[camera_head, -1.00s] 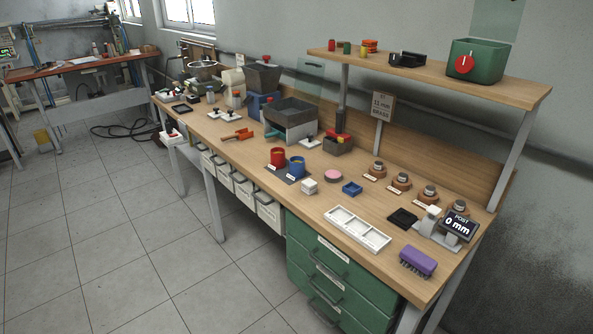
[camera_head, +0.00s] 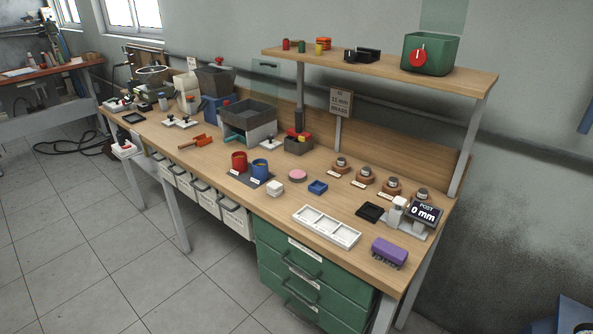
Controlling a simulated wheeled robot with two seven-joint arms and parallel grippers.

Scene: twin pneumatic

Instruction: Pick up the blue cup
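The blue cup (camera_head: 260,168) stands upright on a dark mat (camera_head: 247,180) near the front edge of the workbench, in the middle of the head view. It has a yellowish inside or contents. A red cup (camera_head: 239,161) stands beside it to the left on the same mat. Neither of my grippers shows in this view.
The wooden workbench (camera_head: 215,157) holds a white block (camera_head: 275,188), a pink disc (camera_head: 297,175), a small blue tray (camera_head: 318,187), a white compartment tray (camera_head: 326,227) and a purple brush (camera_head: 389,252). A raised shelf (camera_head: 390,70) runs along the back. Floor in front is clear.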

